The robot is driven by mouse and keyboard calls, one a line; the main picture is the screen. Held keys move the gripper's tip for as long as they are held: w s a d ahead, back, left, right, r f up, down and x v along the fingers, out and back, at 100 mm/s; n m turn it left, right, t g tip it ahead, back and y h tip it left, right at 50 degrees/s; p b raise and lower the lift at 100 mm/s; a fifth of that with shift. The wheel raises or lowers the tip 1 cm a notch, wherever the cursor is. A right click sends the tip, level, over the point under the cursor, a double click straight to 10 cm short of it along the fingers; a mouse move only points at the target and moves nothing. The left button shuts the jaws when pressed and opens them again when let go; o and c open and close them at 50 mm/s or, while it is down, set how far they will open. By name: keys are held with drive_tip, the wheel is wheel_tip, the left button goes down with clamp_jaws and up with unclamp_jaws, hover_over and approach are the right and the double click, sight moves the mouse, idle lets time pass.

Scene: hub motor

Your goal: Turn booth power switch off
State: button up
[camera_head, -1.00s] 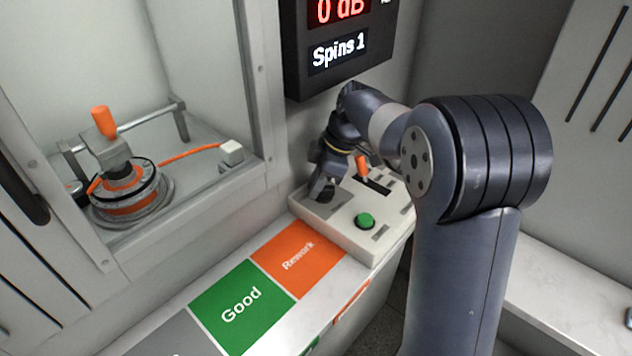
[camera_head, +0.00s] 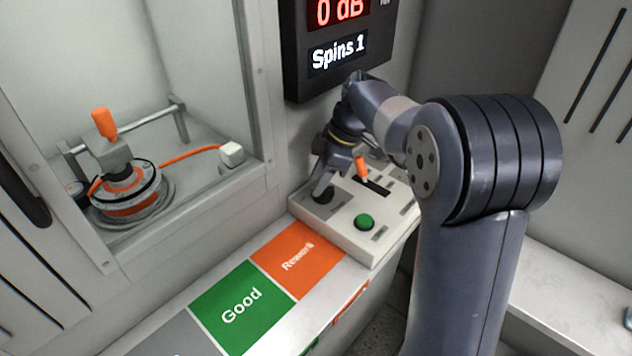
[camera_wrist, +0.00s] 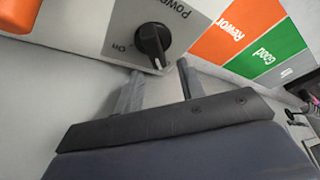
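The booth power switch is a black rotary knob (camera_wrist: 152,42) on the light control panel, beside printed "Power" and "On" labels. A small light mark shows on the knob's edge nearest my gripper. In the head view the knob (camera_head: 323,196) is at the panel's left end, partly covered by my fingers. My gripper (camera_head: 325,181) is above the panel's left end in the head view.
The panel (camera_head: 345,238) also carries a green button (camera_head: 364,222) and an orange lever (camera_head: 361,169) close to my gripper. A glazed booth with a hub motor (camera_head: 127,196) is at left. Green and orange pads (camera_head: 298,259) lie in front.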

drive_tip(key=p+v, duration=0.1)
drive_tip(key=v, duration=0.7)
drive_tip(key=shift+r, duration=0.25)
drive_tip(key=shift+f, duration=0.1)
drive_tip(key=b+x, duration=0.2)
drive_tip(key=x, duration=0.8)
drive_tip(key=shift+f, duration=0.4)
drive_tip(key=shift+r, duration=0.1)
